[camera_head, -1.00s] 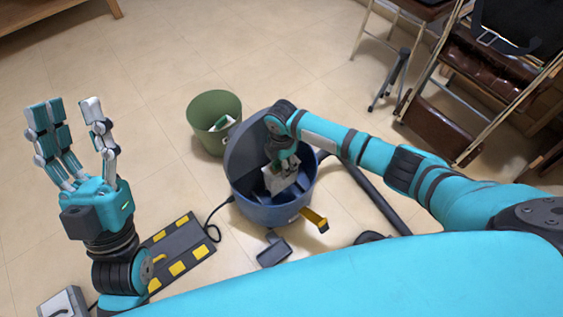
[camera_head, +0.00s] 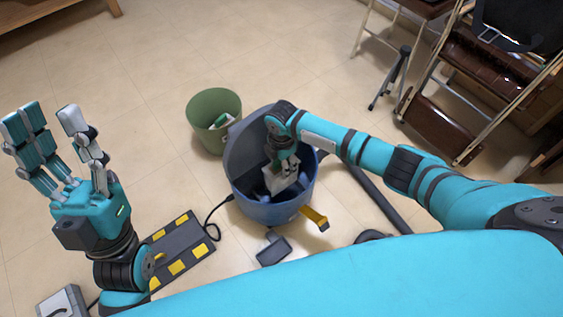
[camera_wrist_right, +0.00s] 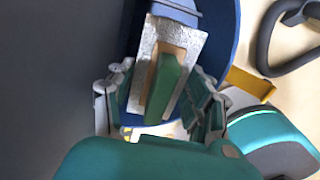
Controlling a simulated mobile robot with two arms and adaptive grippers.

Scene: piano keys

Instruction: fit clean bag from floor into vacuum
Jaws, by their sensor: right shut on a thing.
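The blue vacuum (camera_head: 268,208) stands open on the floor at the centre of the head view, its grey lid (camera_head: 245,150) tilted up at the left. My right gripper (camera_head: 283,168) reaches down into it and is shut on the light grey bag (camera_head: 284,182). In the right wrist view the bag (camera_wrist_right: 187,50) has a speckled grey face with a tan and green collar (camera_wrist_right: 166,85), between the fingers, inside the blue tub (camera_wrist_right: 228,30). Whether the bag touches the tub's bottom is hidden. My left gripper (camera_head: 55,135) is open, empty and raised at the left.
A green bin (camera_head: 213,112) with something white and green inside stands behind the vacuum. A yellow latch (camera_head: 314,217) sticks out at its front.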

